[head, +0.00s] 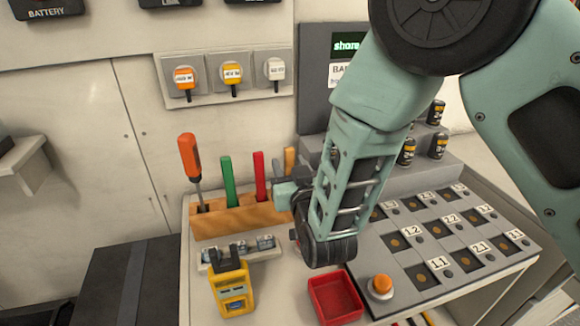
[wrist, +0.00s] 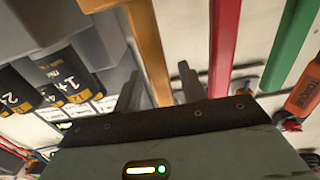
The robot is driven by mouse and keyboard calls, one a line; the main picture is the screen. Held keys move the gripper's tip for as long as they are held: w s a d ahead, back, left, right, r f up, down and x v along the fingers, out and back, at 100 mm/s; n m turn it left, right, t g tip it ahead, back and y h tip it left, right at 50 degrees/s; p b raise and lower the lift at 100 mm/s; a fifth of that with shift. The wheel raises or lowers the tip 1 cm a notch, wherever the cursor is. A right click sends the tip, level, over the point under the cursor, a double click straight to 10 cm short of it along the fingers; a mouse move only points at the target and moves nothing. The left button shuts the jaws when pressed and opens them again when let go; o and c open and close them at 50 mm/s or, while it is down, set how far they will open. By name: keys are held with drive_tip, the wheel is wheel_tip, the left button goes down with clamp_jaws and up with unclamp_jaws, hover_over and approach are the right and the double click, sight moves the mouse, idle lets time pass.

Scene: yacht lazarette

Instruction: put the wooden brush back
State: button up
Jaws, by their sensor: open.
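The wooden brush appears to be the tan handle (head: 290,160) standing upright at the right end of the wooden block (head: 235,219); its lower part is hidden behind my gripper. In the wrist view the tan handle (wrist: 148,45) runs down between the two fingers. My gripper (head: 288,190) is open at the right end of the block, in front of the handle. The fingers also show in the wrist view (wrist: 160,90), one on each side of the handle. I cannot tell whether they touch it.
An orange screwdriver (head: 190,158), a green handle (head: 228,181) and a red handle (head: 260,176) stand in the block. A yellow meter (head: 232,290), a red tray (head: 334,297) and a labelled panel (head: 428,240) with an orange button (head: 381,285) are nearby.

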drive_tip(key=s+d+f+g+b, duration=0.1)
drive_tip(key=s+g, duration=0.3)
drive_tip(key=s, duration=0.2)
drive_tip(key=s+d+n+g, duration=0.1)
drive_tip(key=s+g, duration=0.2)
drive_tip(key=s, duration=0.4)
drive_tip(key=s+d+f+n+g+b, duration=0.1)
drive_tip(key=s+g, duration=0.3)
drive_tip(key=s, duration=0.2)
drive_tip(key=shift+s+f+g+b, duration=0.2)
drive_tip(key=shift+f+g+b, duration=0.1)
drive_tip(key=s+d+r+n+g+h, duration=0.1)
drive_tip(key=s+d+g+h, duration=0.1)
drive_tip(key=s+d, duration=0.3)
drive_tip(key=s+d+r+n+g+h, duration=0.1)
drive_tip(key=s+d+g+h, duration=0.1)
drive_tip(key=s+d, duration=0.4)
drive_tip(key=shift+r+g, duration=0.4)
drive_tip(key=shift+g, duration=0.5)
drive_tip(key=shift+s, duration=0.1)
